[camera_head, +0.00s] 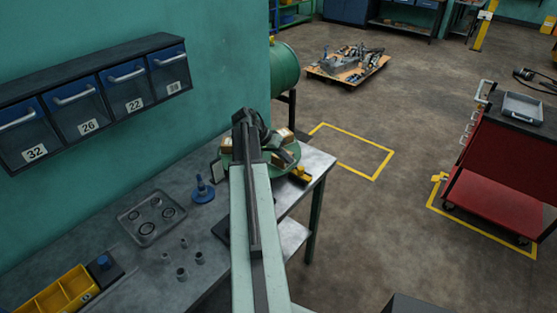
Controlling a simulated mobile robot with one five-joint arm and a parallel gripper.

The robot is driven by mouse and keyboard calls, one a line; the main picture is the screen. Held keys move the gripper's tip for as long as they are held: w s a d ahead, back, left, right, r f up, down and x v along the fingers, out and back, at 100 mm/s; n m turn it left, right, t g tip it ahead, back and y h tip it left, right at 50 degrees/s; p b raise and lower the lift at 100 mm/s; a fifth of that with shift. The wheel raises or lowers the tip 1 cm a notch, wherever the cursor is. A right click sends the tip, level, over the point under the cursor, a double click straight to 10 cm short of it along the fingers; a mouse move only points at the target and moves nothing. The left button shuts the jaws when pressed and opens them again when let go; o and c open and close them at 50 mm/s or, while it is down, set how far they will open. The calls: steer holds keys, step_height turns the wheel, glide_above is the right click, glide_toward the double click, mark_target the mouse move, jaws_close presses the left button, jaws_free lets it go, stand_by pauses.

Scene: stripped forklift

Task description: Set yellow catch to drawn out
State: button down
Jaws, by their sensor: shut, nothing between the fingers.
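A small yellow part with a dark piece (300,174) sits at the right end of the bench, beside a round green tray; it may be the yellow catch, but it is too small to tell its setting. My arm reaches forward over the bench from the bottom of the view. My gripper (246,119) is at its dark far end, shut and empty, in front of the green tray and left of the yellow part. The fingertips are hard to make out, and my arm hides part of the tray.
The grey bench (185,232) holds a metal tray with rings (136,222), a blue-based part (202,190) and a yellow bin (60,293). Wall drawers (90,100) hang at left. A red cart (500,165) stands at right. Floor between is clear.

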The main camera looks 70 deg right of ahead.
mark_target(301, 169)
steer(key=b+x, duration=0.1)
steer(key=x, duration=0.2)
steer(key=shift+f, duration=0.1)
steer(key=s, duration=0.1)
steer(key=s+a, duration=0.1)
steer(key=s, duration=0.1)
steer(key=shift+s, duration=0.1)
steer(key=shift+d, duration=0.1)
steer(key=shift+r, duration=0.2)
steer(key=p+v, duration=0.8)
steer(key=v, duration=0.2)
steer(key=shift+f, duration=0.1)
